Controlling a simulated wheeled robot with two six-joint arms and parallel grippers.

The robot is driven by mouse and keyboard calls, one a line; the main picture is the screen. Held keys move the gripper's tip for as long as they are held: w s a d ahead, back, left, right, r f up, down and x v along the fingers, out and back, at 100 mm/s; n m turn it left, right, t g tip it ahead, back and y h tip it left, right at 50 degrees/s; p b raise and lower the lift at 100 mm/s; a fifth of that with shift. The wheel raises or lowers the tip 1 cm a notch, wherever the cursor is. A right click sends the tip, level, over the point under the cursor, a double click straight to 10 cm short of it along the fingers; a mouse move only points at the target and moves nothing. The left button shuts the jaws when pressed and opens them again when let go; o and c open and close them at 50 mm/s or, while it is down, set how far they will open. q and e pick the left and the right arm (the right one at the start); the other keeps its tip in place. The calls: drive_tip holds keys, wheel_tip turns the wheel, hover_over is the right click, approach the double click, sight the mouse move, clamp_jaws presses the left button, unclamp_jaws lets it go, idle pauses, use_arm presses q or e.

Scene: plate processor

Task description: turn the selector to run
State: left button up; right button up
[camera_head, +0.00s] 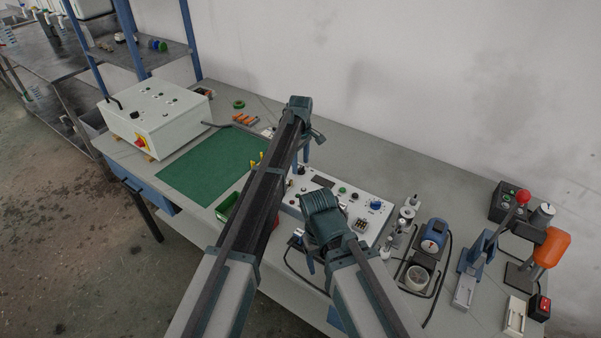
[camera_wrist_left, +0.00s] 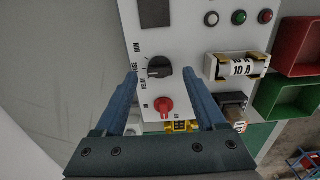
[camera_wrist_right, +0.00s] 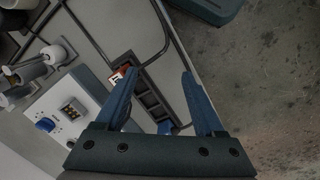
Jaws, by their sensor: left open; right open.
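The selector is a black knob (camera_wrist_left: 159,67) on a white control panel (camera_wrist_left: 190,25) in the left wrist view. Labels reading RUN, FUSE and RELAY stand along its left side; its grip lies roughly level, towards the FUSE label. My left gripper (camera_wrist_left: 161,75) is open, its fingertips on either side of the knob in the picture; contact cannot be told. My right gripper (camera_wrist_right: 158,76) is open and empty, near the bench's front edge.
A red knob (camera_wrist_left: 164,106) sits just below the selector, between the left fingers in the picture. A 10 A fuse (camera_wrist_left: 238,67) and red (camera_wrist_left: 297,47) and green (camera_wrist_left: 285,98) bins lie to the right.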

use_arm(q)
drive_tip(key=shift+f, duration=0.65)
use_arm(e)
drive_tip(key=shift+f, duration=0.6)
use_arm(q)
drive_tip(key=shift+r, duration=0.1)
clamp_jaws()
drive_tip(key=m, duration=0.3)
drive_tip(key=shift+m, duration=2.6)
